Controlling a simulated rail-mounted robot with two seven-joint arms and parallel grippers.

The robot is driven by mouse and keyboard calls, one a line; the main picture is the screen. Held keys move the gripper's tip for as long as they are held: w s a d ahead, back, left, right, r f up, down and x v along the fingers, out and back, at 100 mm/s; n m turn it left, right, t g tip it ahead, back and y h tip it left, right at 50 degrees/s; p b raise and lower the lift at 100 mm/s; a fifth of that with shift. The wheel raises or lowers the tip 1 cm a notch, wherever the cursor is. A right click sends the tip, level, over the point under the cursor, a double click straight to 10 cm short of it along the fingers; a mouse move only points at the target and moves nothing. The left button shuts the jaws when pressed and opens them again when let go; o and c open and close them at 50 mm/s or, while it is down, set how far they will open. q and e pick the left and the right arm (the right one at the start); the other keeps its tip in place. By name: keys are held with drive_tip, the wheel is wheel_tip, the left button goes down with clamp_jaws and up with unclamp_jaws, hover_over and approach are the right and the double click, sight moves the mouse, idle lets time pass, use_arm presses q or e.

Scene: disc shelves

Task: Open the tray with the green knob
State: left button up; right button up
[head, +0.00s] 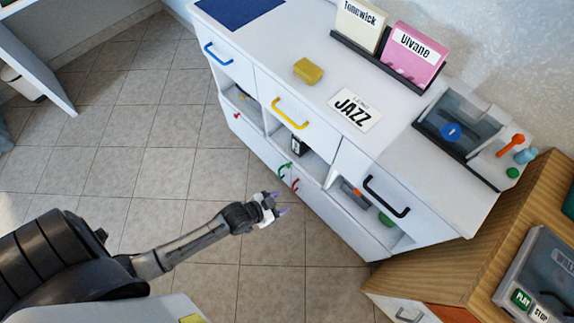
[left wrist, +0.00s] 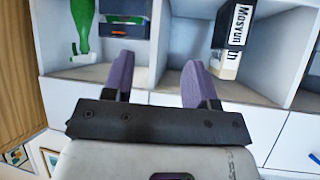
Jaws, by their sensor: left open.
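A small round green knob or button (head: 512,172) shows on the player (head: 462,122) on the cabinet top, at the right of the head view. A green handle-like part (head: 284,171) shows low on the cabinet front. I cannot tell which of these belongs to the named tray. My left gripper (head: 280,204) is open and empty, in front of the cabinet's lower front and apart from the player. Its two purple fingers (left wrist: 158,82) also show in the left wrist view, pointing toward the open shelves, with nothing between them. My right gripper is out of view.
The white cabinet (head: 405,160) has drawers with blue, yellow and black handles. Shelf compartments hold a black-and-white case (left wrist: 233,38), a dark box (left wrist: 124,18) and a green object (left wrist: 82,25). A wooden unit (head: 525,220) stands at right. The tiled floor at left is mostly clear.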

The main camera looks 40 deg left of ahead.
use_arm(q)
drive_tip(key=w+a+f+t+b, duration=0.1)
drive_tip(key=a+f+t+b, duration=0.15)
drive_tip(key=f, duration=0.35)
drive_tip(key=w+a+f+t+b, duration=0.2)
drive_tip(key=a+f+b, duration=0.1)
drive_tip(key=f, duration=0.3)
drive_tip(key=t+y+b, duration=0.2)
drive_tip(key=t+b, duration=0.1)
drive_tip(key=b, duration=0.2)
approach(287, 167)
drive_tip(key=w+b, duration=0.2)
drive_tip(key=w, duration=0.2)
drive_tip(key=w+b, duration=0.3)
drive_tip(key=w, duration=0.1)
drive_tip(key=shift+w+d+f, duration=0.15)
drive_tip(key=shift+w+d, duration=0.05)
drive_tip(key=shift+d, duration=0.05)
drive_tip(key=shift+w+b, duration=0.3)
drive_tip(key=shift+w, duration=0.45)
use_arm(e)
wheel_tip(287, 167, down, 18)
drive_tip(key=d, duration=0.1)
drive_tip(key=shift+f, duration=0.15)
use_arm(q)
clamp_jaws()
